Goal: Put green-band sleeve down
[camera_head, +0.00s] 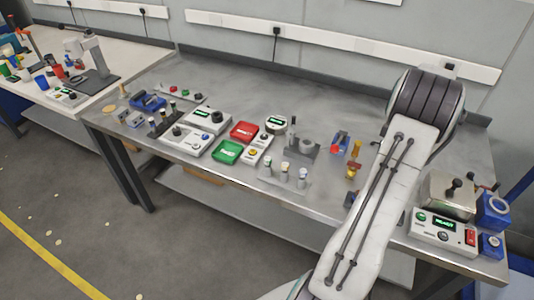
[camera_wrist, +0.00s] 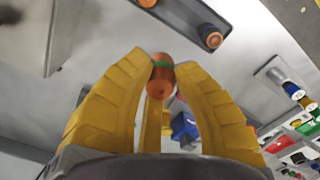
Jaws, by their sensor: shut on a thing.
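In the wrist view my gripper (camera_wrist: 166,66) has its yellow fingers closed on an orange sleeve with a green band (camera_wrist: 161,77). The sleeve sits between the fingertips, its near round end facing the camera. A metal bench surface (camera_wrist: 120,20) shows behind it; I cannot tell whether the sleeve touches it. A dark tray (camera_wrist: 190,12) at the top holds an orange piece with a blue band (camera_wrist: 211,37) and another orange piece (camera_wrist: 147,3). In the head view my arm covers part of the bench, and the held sleeve cannot be made out clearly.
The steel bench (camera_head: 330,88) has bare room along its back. A rack with several capped posts (camera_head: 285,177), a red box (camera_head: 243,131) and a green box (camera_head: 227,152) stand left of my arm. A control box (camera_head: 440,232) stands at the right end.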

